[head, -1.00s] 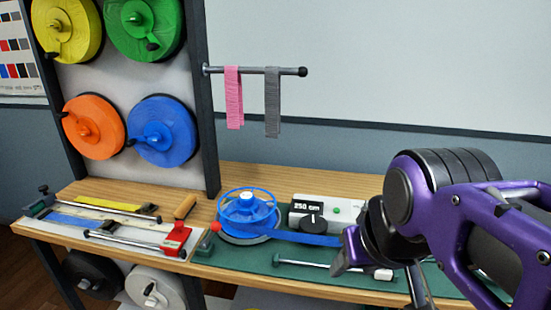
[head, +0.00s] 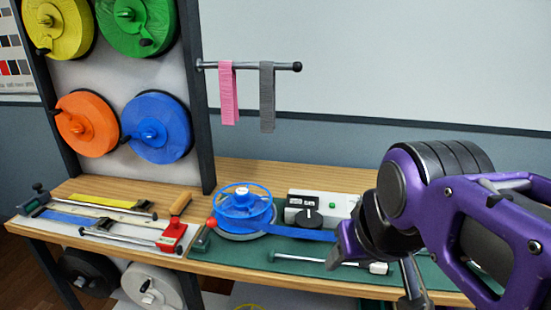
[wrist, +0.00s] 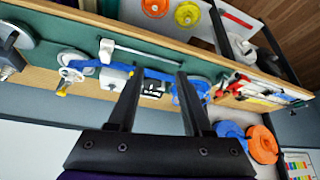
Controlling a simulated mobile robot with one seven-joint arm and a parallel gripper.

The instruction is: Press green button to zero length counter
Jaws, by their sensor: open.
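The length counter (head: 343,206) is a pale box with a dark display (head: 303,200) and a black knob (head: 308,218), at the back of the bench in the head view. Its small green button (head: 332,205) is on the front face, right of the display. The counter's display also shows upside down in the wrist view (wrist: 152,89), between my fingers; the green button cannot be made out there. My gripper (wrist: 159,74) is open and empty. In the head view it is right of and in front of the counter, apart from it, hiding part of the bench.
A blue strap (head: 300,233) runs from the blue reel (head: 243,212) past the counter's front. A metal rod (head: 300,258) lies on the green mat (head: 228,253). A clamp board with a red block (head: 172,234) is at left. Pink and grey straps (head: 267,100) hang above.

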